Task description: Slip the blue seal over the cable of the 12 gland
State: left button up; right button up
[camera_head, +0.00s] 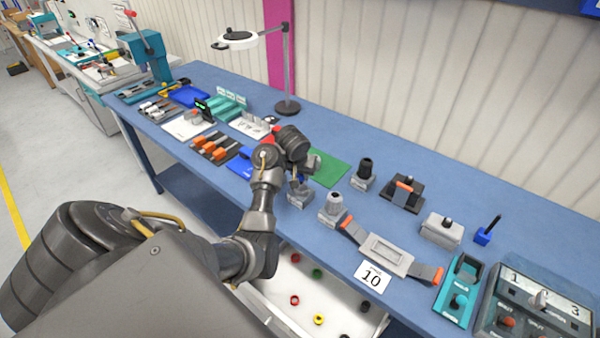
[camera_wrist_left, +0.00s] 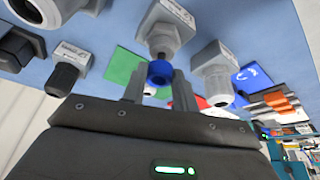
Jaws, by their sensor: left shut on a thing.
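The blue seal (camera_wrist_left: 159,73) is a small ring between the fingertips of my left gripper (camera_wrist_left: 159,80), which is shut on it. In the left wrist view, a pale gland (camera_wrist_left: 164,28) with a short dark cable end stands just beyond the seal. The seal lines up with that end, but I cannot tell whether it is around it. A second pale gland (camera_wrist_left: 215,77) and a black-nutted gland (camera_wrist_left: 66,76) stand to either side. Gland numbers are unreadable. My right gripper is not in view.
A pale gland (camera_head: 333,205) and a black-nutted gland (camera_head: 364,173) stand close by on the blue bench. A green mat (camera_head: 330,172) lies behind. An open drawer (camera_head: 270,312) below holds several coloured rings. A lamp (camera_head: 287,104) stands at the back.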

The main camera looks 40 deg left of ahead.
pick_arm(q)
jog(key=shift+f, duration=0.1)
dwell(0.4)
jog(key=shift+f+b, duration=0.4)
jog(key=shift+f, duration=0.5)
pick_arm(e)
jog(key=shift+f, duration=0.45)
pick_arm(q)
jog(key=o, duration=1)
